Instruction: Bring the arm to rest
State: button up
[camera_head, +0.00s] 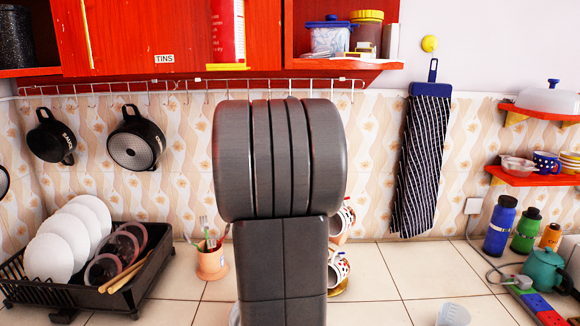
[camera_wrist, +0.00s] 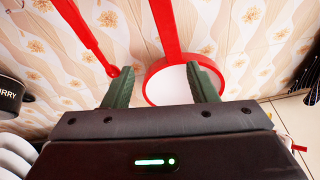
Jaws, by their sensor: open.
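My gripper (camera_wrist: 160,84) shows in the wrist view with its two dark green fingers spread apart and nothing between them. A red-rimmed pan (camera_wrist: 152,82) with a white inside hangs by a red handle close beyond the fingers, and the right finger overlaps it in the picture. I cannot tell whether they touch. A second red handle (camera_wrist: 82,30) hangs to the left, its lower end near the left finger. In the head view my dark grey arm fills the middle and hides the red pan; my gripper is out of sight there.
Black pans (camera_head: 135,138) (camera_head: 50,136) hang from a wire rail (camera_head: 190,86) on the tiled wall. A dish rack (camera_head: 130,300) with plates stands at the left. A striped towel (camera_head: 420,160) hangs right. Red cupboards (camera_head: 140,35) are above. Bottles (camera_head: 500,226) and a teapot (camera_head: 543,268) stand right.

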jog(key=x, duration=0.8)
jog(key=shift+w+f+p, duration=0.2)
jog(key=shift+w+p, duration=0.1)
jog(key=shift+w, duration=0.05)
